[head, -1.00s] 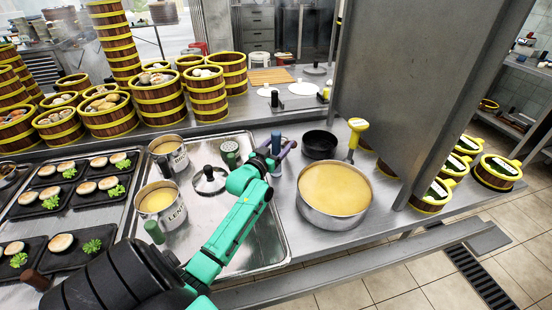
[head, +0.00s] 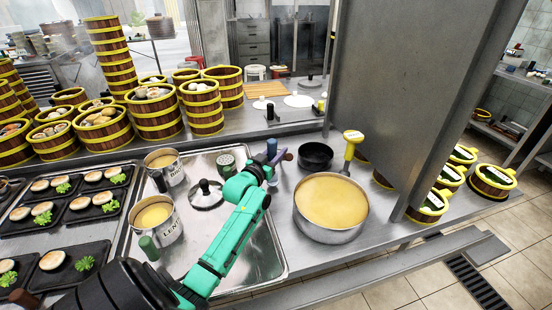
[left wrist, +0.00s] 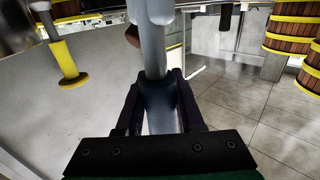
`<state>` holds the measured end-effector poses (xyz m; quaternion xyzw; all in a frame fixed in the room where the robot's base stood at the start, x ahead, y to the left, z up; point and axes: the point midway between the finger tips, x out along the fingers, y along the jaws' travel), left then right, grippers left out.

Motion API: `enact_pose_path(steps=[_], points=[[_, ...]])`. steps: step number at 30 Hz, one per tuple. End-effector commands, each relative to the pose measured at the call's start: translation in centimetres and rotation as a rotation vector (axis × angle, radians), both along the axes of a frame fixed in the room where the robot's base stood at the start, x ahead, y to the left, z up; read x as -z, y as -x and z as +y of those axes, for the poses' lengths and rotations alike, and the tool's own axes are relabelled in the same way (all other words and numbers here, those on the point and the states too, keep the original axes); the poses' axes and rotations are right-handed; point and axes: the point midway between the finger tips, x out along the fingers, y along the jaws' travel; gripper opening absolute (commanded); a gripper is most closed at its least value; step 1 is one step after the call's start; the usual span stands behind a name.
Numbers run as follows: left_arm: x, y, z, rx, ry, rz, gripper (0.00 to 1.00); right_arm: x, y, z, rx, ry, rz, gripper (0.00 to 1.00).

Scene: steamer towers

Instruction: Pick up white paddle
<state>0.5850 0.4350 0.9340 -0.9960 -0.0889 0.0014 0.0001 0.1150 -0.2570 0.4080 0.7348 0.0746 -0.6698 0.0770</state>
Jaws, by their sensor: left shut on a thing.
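My left gripper (head: 278,160) is at the right edge of the metal tray, left of the large pan. It is shut on an upright grey-blue cylinder (head: 272,149), which also shows between the fingers in the left wrist view (left wrist: 160,100). The cylinder looks like a handle with a paler shaft in the wrist view. Its far end is hidden, so I cannot tell whether it belongs to a white paddle. Two flat white discs (head: 298,101) (head: 263,105) lie on the back counter, with small dark upright pieces near them. My right gripper is not in view.
A wide pan of yellow liquid (head: 330,232) and a black bowl (head: 315,155) stand close right of the gripper. A yellow-handled tool (head: 350,146) stands behind the pan. Steamer stacks (head: 153,118) crowd the back left. A tall metal panel (head: 415,90) blocks the right.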

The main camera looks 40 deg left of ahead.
Motion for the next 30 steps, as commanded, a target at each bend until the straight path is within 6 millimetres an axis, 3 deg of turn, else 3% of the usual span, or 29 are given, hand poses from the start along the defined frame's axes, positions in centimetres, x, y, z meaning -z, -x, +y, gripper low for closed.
enact_pose_path(steps=[9,15,19,26,27,30], points=[[-11.1,0.0,0.1,-0.001,-0.006,-0.011,0.0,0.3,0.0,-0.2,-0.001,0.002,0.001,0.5],[-16.6,0.0,0.1,-0.002,-0.003,-0.008,0.0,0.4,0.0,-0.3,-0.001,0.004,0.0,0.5],[-18.0,0.0,0.0,-0.001,0.0,-0.005,0.0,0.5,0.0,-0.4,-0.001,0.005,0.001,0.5],[-18.2,0.0,0.0,-0.001,0.0,-0.004,0.0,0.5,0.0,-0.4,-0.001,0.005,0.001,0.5],[-18.2,0.0,0.0,-0.001,0.0,-0.004,0.33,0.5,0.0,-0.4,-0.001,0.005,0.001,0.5],[-18.2,0.0,0.0,-0.001,0.0,-0.004,0.0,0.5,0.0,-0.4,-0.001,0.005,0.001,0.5]])
